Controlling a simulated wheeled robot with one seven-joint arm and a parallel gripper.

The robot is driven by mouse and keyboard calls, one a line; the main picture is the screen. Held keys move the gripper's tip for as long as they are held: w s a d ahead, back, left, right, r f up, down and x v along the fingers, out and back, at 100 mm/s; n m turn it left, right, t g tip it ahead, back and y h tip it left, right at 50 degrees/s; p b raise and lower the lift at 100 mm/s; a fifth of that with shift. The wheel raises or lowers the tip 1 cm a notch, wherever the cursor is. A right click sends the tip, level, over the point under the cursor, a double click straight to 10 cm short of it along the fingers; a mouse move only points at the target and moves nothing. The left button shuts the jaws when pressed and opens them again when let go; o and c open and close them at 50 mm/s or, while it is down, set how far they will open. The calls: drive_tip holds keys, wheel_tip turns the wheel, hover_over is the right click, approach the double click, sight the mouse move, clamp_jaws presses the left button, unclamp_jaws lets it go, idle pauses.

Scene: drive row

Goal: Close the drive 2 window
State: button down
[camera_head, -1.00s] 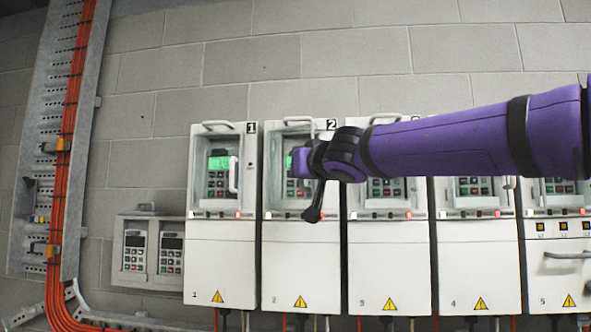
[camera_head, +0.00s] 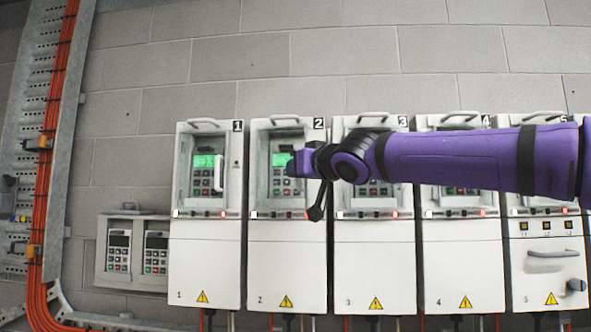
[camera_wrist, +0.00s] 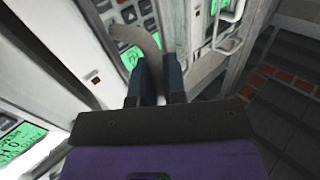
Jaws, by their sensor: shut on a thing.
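Drive 2 (camera_head: 286,262) is a white cabinet, second from the left in the row. Its upper part frames a keypad with a green display (camera_head: 282,160); my arm covers part of this area, so the window's exact angle is hard to tell. My gripper (camera_head: 290,168) is at the right side of this upper part. In the wrist view its two dark fingers (camera_wrist: 157,75) are shut on a pale curved handle (camera_wrist: 150,45), which appears to be the drive 2 window handle. A keypad and green display lie close behind it.
Drive 1 (camera_head: 205,265) stands to the left, with a vertical handle (camera_head: 218,173) on its front. Drives 3 (camera_head: 374,265), 4 (camera_head: 462,265) and 5 (camera_head: 545,275) stand to the right, partly behind my arm. Two keypads (camera_head: 137,250) hang at lower left.

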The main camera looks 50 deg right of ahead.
drive_tip(key=shift+d, duration=1.9)
drive_tip(key=c, duration=1.5)
unclamp_jaws()
drive_tip(key=shift+o, duration=0.2)
drive_tip(key=v, duration=1)
drive_tip(key=shift+s, duration=0.35)
drive_tip(key=shift+a, duration=0.1)
